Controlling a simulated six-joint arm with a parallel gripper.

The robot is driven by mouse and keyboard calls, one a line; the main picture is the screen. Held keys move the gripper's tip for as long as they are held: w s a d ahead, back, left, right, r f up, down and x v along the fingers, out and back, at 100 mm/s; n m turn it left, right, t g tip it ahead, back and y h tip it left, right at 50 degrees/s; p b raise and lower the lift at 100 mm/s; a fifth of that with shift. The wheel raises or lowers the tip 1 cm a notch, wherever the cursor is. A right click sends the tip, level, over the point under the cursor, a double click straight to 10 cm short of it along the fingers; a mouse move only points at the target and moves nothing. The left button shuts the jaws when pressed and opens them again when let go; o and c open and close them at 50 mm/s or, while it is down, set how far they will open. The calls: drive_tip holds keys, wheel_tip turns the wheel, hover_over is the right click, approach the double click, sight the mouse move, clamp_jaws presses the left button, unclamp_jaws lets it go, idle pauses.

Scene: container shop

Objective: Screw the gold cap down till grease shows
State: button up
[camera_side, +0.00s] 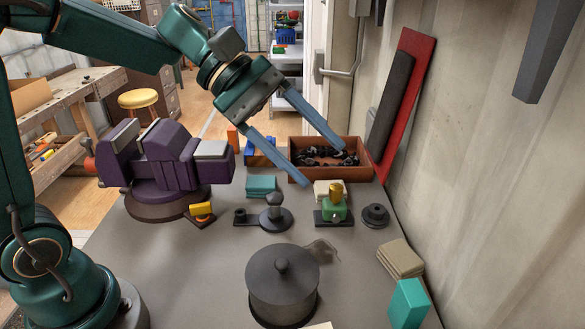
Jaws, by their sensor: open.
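The gold cap (336,189) sits upright on a small green body (334,210) on a dark base plate, right of the table's middle. I see no grease around it at this size. My gripper (323,166) has two long blue fingers spread wide apart with nothing between them. In the picture its fingertips are above and a little left of the gold cap, apart from it. How far they are from it in depth I cannot tell. The seam between cap and body is too small to make out.
A brown tray (369,173) with dark parts stands behind the cap. A dark ring (375,215) is to its right and a grey knobbed fitting (275,215) to its left. A large lidded pot (283,285) stands in front. A purple vise (178,160) stands left; a wall runs along the right.

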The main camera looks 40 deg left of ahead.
drive_tip(key=w+a+f+n+h, duration=0.1)
drive_tip(key=w+a+f+n, duration=0.1)
drive_tip(key=w+n, duration=0.3)
drive_tip(key=n+t+h, duration=0.1)
drive_tip(key=n+t, duration=0.2)
drive_tip(key=n, duration=0.2)
hover_over(338, 186)
drive_tip(key=s+a, duration=0.2)
wheel_tip(338, 186, down, 8)
drive_tip(key=shift+n, duration=0.6)
drive_tip(key=f, duration=0.1)
drive_tip(key=a+f, duration=0.1)
drive_tip(key=f, duration=0.2)
drive_tip(key=shift+s+a, duration=0.15)
drive_tip(key=shift+a, duration=0.2)
drive_tip(key=shift+x, duration=2.5)
clamp_jaws()
